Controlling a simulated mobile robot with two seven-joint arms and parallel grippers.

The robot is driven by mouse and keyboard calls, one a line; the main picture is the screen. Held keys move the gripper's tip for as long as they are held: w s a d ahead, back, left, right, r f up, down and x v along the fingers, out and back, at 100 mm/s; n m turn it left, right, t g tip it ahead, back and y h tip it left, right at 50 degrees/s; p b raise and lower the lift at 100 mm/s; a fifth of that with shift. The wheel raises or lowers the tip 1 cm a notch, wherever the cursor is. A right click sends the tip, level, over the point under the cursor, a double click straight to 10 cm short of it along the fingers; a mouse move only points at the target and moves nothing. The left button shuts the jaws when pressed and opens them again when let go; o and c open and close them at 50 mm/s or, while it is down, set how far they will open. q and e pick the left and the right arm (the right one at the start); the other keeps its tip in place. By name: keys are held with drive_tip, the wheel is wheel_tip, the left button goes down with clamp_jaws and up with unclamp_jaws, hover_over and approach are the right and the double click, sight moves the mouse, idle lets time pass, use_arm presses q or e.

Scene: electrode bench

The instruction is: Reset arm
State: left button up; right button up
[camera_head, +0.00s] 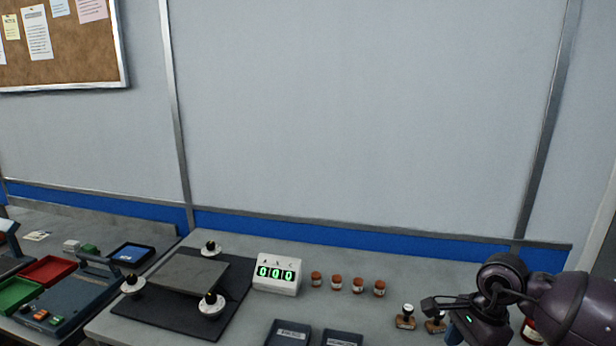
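My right arm comes in from the right edge, dark purple, above the right end of the grey bench (250,325). Its gripper (432,305) shows as a small dark part reaching left, close to two small stamp-like objects (405,318) in the picture. I cannot tell whether its fingers are apart or hold anything. My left arm and gripper are not in view.
A black mat (165,318) holds a grey plate (187,276) with white round electrodes (211,305) around it. A counter reading 000 (277,274) and several orange-brown jars (336,283) stand behind. Dark trays (288,333) lie in front. A left bench carries red (47,270) and green trays (15,293).

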drive_tip(key=s+a+f+m+t+y, duration=0.1)
drive_tip(key=s+a+m+y, duration=0.2)
drive_tip(key=a+m+y, duration=0.35)
drive_tip(key=s+a+m+t+y, duration=0.1)
drive_tip(key=s+a+m+y, duration=0.25)
drive_tip(key=a+y, duration=0.45)
drive_tip(key=d+f+m+t+h, duration=0.4)
drive_tip(key=m+t, duration=0.4)
drive_tip(key=m, duration=0.7)
drive_tip(key=d+f+m+t+h, duration=0.25)
drive_tip(key=m+t+h, duration=0.4)
drive_tip(key=m, duration=0.75)
drive_tip(key=s+d+f+m+g+h, duration=0.4)
drive_tip(key=s+d+f+m+h, duration=0.2)
drive_tip(key=s+f+m, duration=0.5)
wheel_tip(320, 180, down, 2)
drive_tip(key=d+m, duration=0.1)
drive_tip(key=m, duration=0.3)
drive_tip(key=shift+s, duration=0.15)
drive_tip(key=shift+g, duration=0.25)
